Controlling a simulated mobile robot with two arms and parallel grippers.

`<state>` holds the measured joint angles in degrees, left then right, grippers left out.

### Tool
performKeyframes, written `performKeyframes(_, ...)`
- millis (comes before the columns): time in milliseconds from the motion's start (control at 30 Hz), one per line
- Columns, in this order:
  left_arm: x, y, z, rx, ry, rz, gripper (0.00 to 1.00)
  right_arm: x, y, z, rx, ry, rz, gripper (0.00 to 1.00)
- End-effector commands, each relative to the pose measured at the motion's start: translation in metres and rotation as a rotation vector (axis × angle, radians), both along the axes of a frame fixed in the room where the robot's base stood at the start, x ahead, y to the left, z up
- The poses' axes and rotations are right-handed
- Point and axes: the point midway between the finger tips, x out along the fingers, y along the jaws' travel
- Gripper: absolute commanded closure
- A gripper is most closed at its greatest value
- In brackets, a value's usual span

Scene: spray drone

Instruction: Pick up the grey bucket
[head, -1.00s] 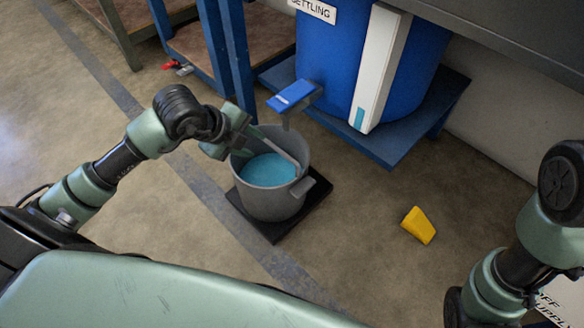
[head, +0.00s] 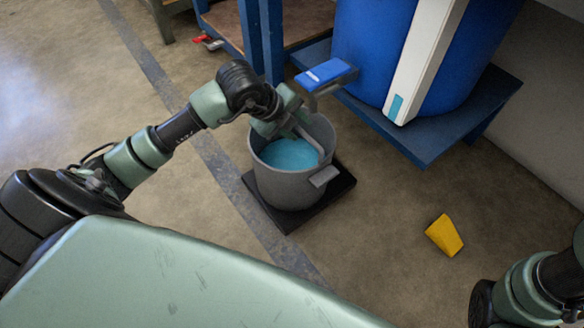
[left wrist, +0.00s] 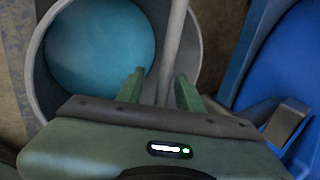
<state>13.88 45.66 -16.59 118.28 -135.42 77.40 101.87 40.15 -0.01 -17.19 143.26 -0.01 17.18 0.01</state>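The grey bucket (head: 283,188) stands upright on a black square pad (head: 342,187) on the floor, with blue liquid (head: 290,154) inside. Its bar handle (head: 308,139) lies across the opening. In the left wrist view my left gripper's two green fingers (left wrist: 159,88) are apart, one on each side of the handle (left wrist: 173,50), with a visible gap on the left. The bucket's rim (left wrist: 38,85) and liquid (left wrist: 98,46) also show there. My right gripper is out of view; only part of that arm shows.
A blue tank (head: 365,50) on a blue stand (head: 425,140) is close behind the bucket, and a blue-topped lever or spout (head: 326,74) juts out near the rim. A yellow wedge (head: 444,235) lies on the floor to the right. Floor between is clear.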

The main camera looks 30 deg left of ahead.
Motion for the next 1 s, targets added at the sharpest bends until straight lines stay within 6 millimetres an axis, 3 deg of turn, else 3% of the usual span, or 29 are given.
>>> performKeyframes(167,-0.0001,0.0001,0.0009,0.0,0.0,0.0,0.67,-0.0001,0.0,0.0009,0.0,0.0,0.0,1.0)
performKeyframes(300,-0.0001,0.0002,0.001,0.0,0.0,0.0,1.0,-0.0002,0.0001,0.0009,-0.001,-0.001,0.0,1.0)
performKeyframes(1000,-0.0003,0.0003,0.0007,0.001,0.001,0.001,1.0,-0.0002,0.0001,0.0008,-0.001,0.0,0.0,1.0)
